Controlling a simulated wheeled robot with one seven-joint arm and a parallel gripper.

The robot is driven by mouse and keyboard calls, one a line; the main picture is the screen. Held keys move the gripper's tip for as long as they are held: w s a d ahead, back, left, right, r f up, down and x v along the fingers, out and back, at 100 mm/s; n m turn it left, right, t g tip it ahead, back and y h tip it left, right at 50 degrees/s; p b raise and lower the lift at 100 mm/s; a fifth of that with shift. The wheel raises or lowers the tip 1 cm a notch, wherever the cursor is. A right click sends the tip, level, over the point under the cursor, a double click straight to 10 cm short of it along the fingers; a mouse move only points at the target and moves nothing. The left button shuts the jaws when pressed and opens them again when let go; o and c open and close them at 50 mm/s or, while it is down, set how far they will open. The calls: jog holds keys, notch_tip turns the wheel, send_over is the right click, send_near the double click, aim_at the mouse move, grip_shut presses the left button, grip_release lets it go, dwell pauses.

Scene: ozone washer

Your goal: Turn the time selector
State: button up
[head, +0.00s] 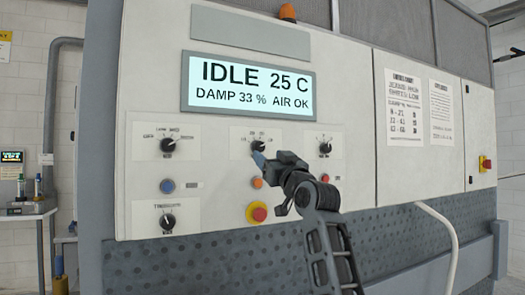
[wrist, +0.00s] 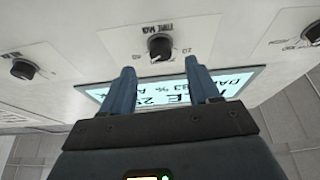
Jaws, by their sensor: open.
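The time selector is a black round knob (head: 257,145) on a white plate in the upper middle of the panel, under the display. In the wrist view, which is upside down, the same knob (wrist: 160,48) has a label that appears to read "TIME MIN" and a light pointer mark. My gripper (head: 259,160) is open and empty, with blue fingertips just below and in front of the knob. In the wrist view my gripper's fingers (wrist: 162,72) are spread to either side of the knob's line. The knob lies beyond the tips; I cannot tell whether they touch it.
Other black knobs sit left (head: 168,145), right (head: 325,148) and lower left (head: 168,220). A blue button (head: 167,186), an orange button (head: 257,182) and a red emergency stop (head: 257,213) are nearby. The display (head: 248,86) reads IDLE. A pale hose (head: 450,245) hangs at right.

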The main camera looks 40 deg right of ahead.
aim_at(260, 149)
jog(key=p+x, duration=0.1)
jog(key=x, duration=0.4)
jog(key=shift+w+r, duration=0.15)
jog(key=shift+w, duration=0.2)
jog(key=shift+c, duration=0.2)
jog(key=c, duration=1)
